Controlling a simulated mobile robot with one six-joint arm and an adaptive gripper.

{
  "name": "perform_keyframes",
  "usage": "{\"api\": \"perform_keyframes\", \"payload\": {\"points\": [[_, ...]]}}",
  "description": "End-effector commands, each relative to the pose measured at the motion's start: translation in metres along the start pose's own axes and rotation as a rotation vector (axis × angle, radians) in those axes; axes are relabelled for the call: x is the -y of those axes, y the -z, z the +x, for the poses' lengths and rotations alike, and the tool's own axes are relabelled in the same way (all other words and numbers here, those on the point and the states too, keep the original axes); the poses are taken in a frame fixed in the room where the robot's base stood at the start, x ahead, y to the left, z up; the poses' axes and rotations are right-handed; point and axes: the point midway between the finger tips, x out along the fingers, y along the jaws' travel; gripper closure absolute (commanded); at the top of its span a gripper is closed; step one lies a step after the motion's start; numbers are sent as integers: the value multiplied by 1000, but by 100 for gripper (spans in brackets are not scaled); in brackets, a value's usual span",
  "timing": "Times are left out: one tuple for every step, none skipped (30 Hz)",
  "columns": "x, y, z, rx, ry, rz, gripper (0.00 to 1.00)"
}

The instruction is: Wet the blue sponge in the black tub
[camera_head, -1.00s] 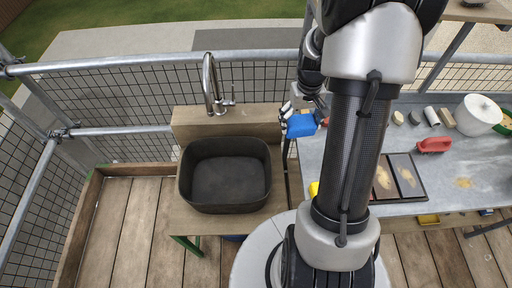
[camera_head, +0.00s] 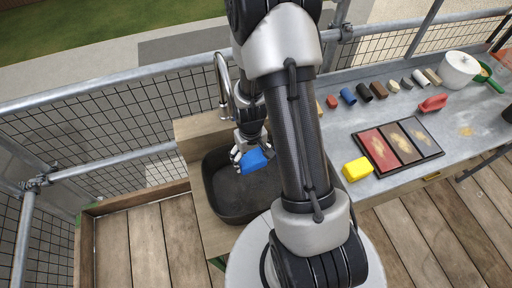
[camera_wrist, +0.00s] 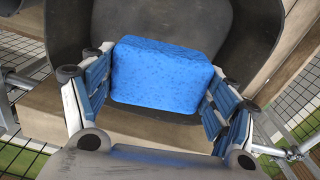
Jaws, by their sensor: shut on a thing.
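The blue sponge (camera_head: 255,161) is held in my gripper (camera_head: 250,158) over the black tub (camera_head: 226,205) in the head view. In the wrist view the sponge (camera_wrist: 162,75) sits between the two fingers of my gripper (camera_wrist: 160,95), which press on its left and right sides. Behind it the dark inside of the tub (camera_wrist: 245,45) fills much of the wrist view. The sponge appears to be above the tub floor; its exact height I cannot tell. My arm hides the tub's right side. No water can be made out in the tub.
A curved metal tap (camera_head: 222,85) stands at the tub's back edge. To the right, a grey table (camera_head: 345,130) holds a yellow sponge-like block (camera_head: 357,169), a tray of colour panels (camera_head: 398,146), a red-handled tool (camera_head: 433,103) and a white pot (camera_head: 459,70). Metal railings run behind.

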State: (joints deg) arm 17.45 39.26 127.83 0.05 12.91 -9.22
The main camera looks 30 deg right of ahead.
Motion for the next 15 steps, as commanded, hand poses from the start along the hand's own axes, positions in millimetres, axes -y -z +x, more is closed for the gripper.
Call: {"api": "perform_keyframes", "payload": {"points": [[1, 0, 3, 0, 0, -1, 41], [1, -1, 4, 0, 0, -1, 41], [1, -1, 7, 0, 0, -1, 41], [1, -1, 9, 0, 0, -1, 41], [1, 0, 11, 0, 0, -1, 41], [1, -1, 15, 0, 0, -1, 41], [1, -1, 18, 0, 0, -1, 41], [1, 0, 21, 0, 0, -1, 41], [1, -1, 25, 0, 0, -1, 41], [1, -1, 28, 0, 0, -1, 41], [1, -1, 31, 0, 0, -1, 41], [1, -1, 35, 0, 0, -1, 41], [1, -1, 38, 1, 0, -1, 41], [1, -1, 41, 1, 0, -1, 41], [1, -1, 45, 1, 0, -1, 41]]}}
